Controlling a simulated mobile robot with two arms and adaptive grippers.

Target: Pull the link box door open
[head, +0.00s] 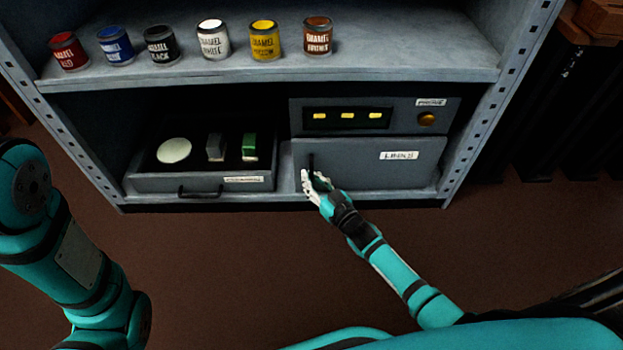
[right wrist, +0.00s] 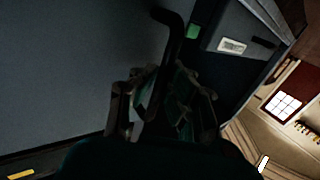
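The link box door (head: 365,166) is a grey panel with a white label, low on the right of the shelf unit. It looks flush with its box, so it appears shut. Its dark upright handle (head: 311,161) is at the door's left edge. My right gripper (head: 314,183) is at the handle. In the right wrist view, the handle (right wrist: 172,45) runs down between the two fingers of my right gripper (right wrist: 163,85). Dark shading hides whether both fingers touch it. My left arm shows at the left of the head view, but its gripper is out of view.
An open tray (head: 200,186) left of the door holds a pale disc (head: 174,150), a grey block (head: 215,147) and a green block (head: 250,147). A panel (head: 395,117) with yellow lights is above the door. Several paint cans stand on the shelf (head: 400,62). Floor in front is clear.

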